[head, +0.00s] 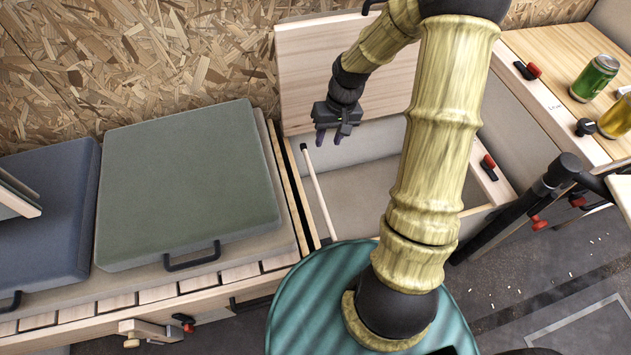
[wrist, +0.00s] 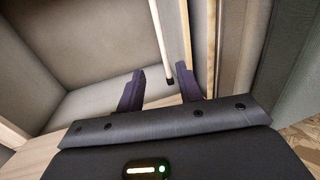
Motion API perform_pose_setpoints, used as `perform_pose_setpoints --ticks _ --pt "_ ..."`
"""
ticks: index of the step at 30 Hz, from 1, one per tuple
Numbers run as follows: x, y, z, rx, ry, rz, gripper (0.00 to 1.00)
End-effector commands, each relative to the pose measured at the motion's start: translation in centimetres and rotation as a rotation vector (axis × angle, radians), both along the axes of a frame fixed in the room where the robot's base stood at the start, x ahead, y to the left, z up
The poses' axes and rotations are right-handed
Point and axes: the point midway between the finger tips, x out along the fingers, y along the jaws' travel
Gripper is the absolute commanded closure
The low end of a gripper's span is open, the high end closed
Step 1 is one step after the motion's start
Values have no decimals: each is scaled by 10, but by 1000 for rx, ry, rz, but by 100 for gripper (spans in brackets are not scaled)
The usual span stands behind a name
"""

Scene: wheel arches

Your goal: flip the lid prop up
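The lid prop (head: 318,190) is a thin pale rod with dark ends. It lies along the left inner side of the open bench box (head: 375,190). The raised wooden lid (head: 305,65) stands at the back of the box. My gripper (head: 333,134) is over the box, close to the prop's far end. In the wrist view my gripper (wrist: 162,92) has its two dark fingers apart. The prop (wrist: 160,40) with its black tip shows beyond and between them, nearer the right finger. I cannot tell whether a finger touches it. Nothing is held.
A green cushion (head: 185,185) with a black handle lies on the bench left of the box. A wooden counter (head: 560,55) with a green can (head: 594,78) and a yellow can (head: 617,118) stands at the right. My arm covers part of the box.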

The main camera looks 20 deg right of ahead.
Motion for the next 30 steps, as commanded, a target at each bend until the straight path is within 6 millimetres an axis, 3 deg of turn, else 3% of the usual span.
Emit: perform_pose_setpoints --ticks 8,14,30 --pt "0 -4 1 0 0 -7 64" --pt "-1 -2 -12 0 0 -7 64" --pt "-1 22 -103 1 3 6 64"
